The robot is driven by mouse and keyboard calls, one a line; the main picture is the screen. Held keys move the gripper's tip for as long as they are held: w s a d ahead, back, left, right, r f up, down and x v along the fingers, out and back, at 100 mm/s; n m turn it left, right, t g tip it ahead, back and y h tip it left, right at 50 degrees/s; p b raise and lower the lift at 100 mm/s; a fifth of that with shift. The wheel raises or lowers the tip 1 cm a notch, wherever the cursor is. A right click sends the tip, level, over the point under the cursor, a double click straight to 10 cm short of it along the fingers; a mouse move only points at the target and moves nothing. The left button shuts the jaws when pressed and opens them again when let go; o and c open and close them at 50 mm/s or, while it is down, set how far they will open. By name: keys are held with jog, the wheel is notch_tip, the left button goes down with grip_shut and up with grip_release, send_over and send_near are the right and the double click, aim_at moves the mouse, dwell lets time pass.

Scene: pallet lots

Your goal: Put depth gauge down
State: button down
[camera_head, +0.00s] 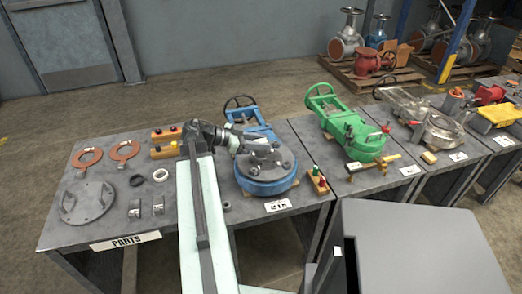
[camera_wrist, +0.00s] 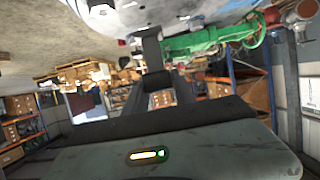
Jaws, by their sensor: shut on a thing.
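My gripper (camera_head: 268,153) is at the end of my arm, just over the round top of the blue valve (camera_head: 262,182) on the workbench. It is shut on a small grey piece that I take to be the depth gauge; its outline is hard to separate from the jaws. In the wrist view, which looks upside down, a grey piece (camera_wrist: 149,45) stands out beyond the dark jaws, close to a grey surface. I cannot tell whether it touches that surface.
The PARTS table (camera_head: 110,180) holds orange rings, a round grey flange (camera_head: 87,202) and small rings. A red-and-green block (camera_head: 317,181) stands right of the blue valve. A green valve (camera_head: 350,130) and a yellow-handled tool (camera_head: 373,163) lie farther right. A grey cabinet (camera_head: 420,250) stands in front.

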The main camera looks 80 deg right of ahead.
notch_tip(320, 180, down, 4)
jog(key=b, duration=0.3)
jog(key=shift+r+b, duration=0.1)
jog(key=shift+b, duration=0.2)
jog(key=shift+r, duration=0.2)
jog(key=shift+f, duration=0.15)
jog(key=c, duration=1)
grip_release()
jog(key=shift+c, duration=0.2)
